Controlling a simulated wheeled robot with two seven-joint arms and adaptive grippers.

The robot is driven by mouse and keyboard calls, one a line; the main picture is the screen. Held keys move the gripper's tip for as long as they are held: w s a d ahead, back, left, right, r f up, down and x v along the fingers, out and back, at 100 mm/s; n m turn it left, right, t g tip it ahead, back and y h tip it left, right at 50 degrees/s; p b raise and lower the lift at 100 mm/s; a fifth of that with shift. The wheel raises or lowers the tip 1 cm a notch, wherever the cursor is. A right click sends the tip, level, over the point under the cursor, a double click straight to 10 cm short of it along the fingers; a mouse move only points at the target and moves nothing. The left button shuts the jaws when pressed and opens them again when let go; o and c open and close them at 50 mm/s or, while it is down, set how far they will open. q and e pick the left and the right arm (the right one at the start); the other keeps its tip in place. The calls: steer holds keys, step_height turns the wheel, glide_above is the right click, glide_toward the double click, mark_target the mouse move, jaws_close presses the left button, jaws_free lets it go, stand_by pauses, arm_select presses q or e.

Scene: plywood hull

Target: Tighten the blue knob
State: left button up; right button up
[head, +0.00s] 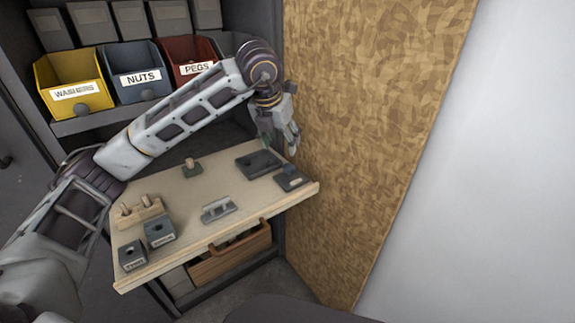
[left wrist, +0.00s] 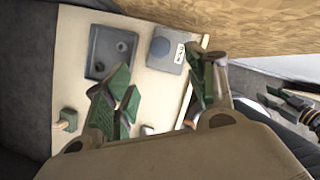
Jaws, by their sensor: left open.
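A small blue-grey block (head: 292,178) with a white label sits at the right end of the wooden work board (head: 240,199). My left gripper (head: 280,146) points down above that end of the board. In the left wrist view its green-padded fingers (left wrist: 157,82) are spread and empty, with the block beyond them. A gripper, probably my right one (left wrist: 282,98), shows at the right edge; its jaws are unclear.
A dark plate (head: 258,164) lies beside the block. A block with a wooden peg (head: 192,168), a grey fixture (head: 219,209), a peg rack (head: 138,214) and two labelled blocks (head: 160,233) stand on the board. Bins (head: 75,84) are behind; a plywood wall (head: 370,120) rises close on the right.

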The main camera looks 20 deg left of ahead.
mark_target(288, 166)
arm_select(q)
steer(key=b+x, duration=0.3)
steer(key=x, duration=0.8)
steer(key=shift+w+f, duration=0.15)
steer(key=shift+f, duration=0.1)
arm_select(e)
step_height(288, 166, down, 7)
steer(key=a+t+y, duration=0.1)
steer(key=shift+w+a+m, duration=0.2)
steer(key=shift+a+m, duration=0.1)
steer(key=shift+a, duration=0.05)
arm_select(q)
steer(key=c, duration=1)
steer(key=shift+m, duration=0.3)
arm_select(e)
steer(key=shift+r, duration=0.2)
